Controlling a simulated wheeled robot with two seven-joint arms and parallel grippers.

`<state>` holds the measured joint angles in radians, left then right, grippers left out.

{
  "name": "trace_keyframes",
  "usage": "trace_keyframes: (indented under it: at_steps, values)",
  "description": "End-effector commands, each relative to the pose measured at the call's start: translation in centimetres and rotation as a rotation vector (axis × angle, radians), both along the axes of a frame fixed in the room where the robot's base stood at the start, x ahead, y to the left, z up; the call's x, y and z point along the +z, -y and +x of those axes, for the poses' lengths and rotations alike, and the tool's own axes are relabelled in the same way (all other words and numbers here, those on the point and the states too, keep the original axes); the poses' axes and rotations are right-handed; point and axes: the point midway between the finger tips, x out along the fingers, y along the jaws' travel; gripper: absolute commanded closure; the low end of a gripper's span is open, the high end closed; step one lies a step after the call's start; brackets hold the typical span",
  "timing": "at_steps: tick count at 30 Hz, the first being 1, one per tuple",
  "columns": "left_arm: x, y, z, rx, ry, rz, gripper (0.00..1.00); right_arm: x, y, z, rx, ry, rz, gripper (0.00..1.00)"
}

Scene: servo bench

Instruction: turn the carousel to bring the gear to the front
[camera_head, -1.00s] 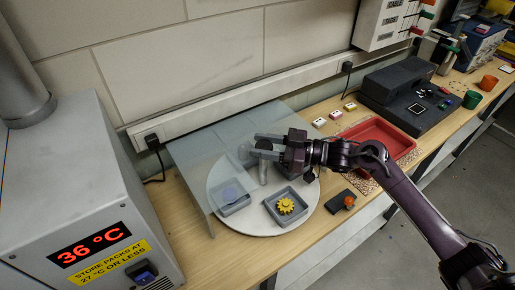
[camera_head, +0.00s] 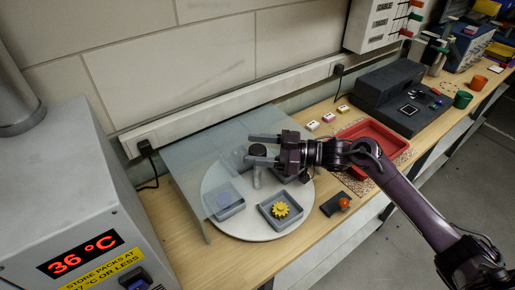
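The carousel (camera_head: 246,228) is a round pale turntable on the bench, partly under a grey translucent cover. The yellow gear (camera_head: 281,210) lies in a grey square tray (camera_head: 266,222) at the carousel's front right. Another grey tray (camera_head: 229,212) with a bluish round piece stands at its left, seen through the cover. A third tray is mostly hidden below my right gripper. An upright post with a dark top (camera_head: 257,151) stands near the middle. My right gripper (camera_head: 249,149) is open, its fingers pointing left on either side of the dark top; contact cannot be told. My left gripper is out of view.
The grey cover (camera_head: 190,170) stands behind and left of the carousel. A grey cabinet with a red 36 °C display (camera_head: 80,253) is at the left. A black box with an orange knob (camera_head: 344,203) sits right of the carousel. A red tray (camera_head: 349,137) lies farther right.

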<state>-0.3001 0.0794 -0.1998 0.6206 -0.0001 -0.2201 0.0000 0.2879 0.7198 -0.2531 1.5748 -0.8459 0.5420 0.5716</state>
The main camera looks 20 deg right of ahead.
Motion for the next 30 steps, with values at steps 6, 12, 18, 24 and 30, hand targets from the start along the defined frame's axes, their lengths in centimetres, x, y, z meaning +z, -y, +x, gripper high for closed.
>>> trace_keyframes:
  at_steps: [6, 12, 18, 24, 30]
  values:
    - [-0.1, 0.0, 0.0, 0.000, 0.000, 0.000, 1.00, -0.1, 0.1, -0.1, 0.000, -0.001, -0.001, 0.40]
    - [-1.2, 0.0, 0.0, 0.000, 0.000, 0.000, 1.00, -0.5, 2.3, -1.0, -0.001, -0.002, -0.004, 0.40]
    - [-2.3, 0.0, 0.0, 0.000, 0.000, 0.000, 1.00, -0.5, 5.4, -2.4, -0.001, -0.003, -0.003, 0.40]
    - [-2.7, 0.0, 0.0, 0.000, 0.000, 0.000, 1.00, -0.2, 7.0, -3.1, 0.000, -0.002, -0.001, 0.40]
    - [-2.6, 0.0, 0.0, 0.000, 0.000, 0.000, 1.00, 0.0, 7.2, -3.2, 0.000, -0.001, -0.001, 0.40]
